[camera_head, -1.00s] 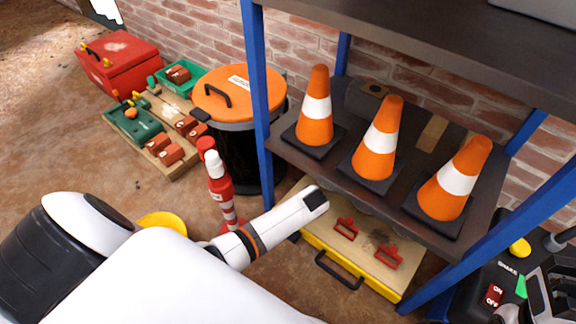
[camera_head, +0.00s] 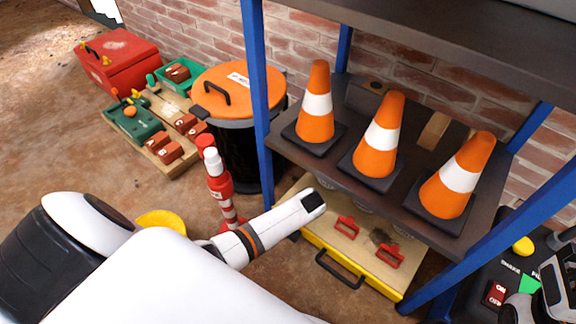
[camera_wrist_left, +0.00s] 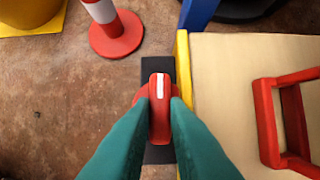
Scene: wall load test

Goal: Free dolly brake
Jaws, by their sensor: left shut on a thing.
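The dolly (camera_head: 335,222) is a low wooden deck with a yellow edge, a black front handle and red brackets, under the shelf. The deck also shows in the left wrist view (camera_wrist_left: 235,100). The brake lever (camera_wrist_left: 160,88) is red with a white stripe, over a dark strip beside the yellow edge. My left gripper (camera_wrist_left: 160,103) has its teal fingers closed on the lever from both sides. In the head view the fingers are hidden behind my white arm. What seems to be my right gripper (camera_head: 560,280) is grey, cut off at the right edge; its jaws are unclear.
Traffic cones (camera_head: 376,140) stand on the dark shelf (camera_head: 335,158) with blue posts (camera_head: 256,90). A red-white post (camera_head: 220,185) and a black bin with orange lid (camera_head: 240,92) stand left. A control box (camera_head: 515,260) is at right.

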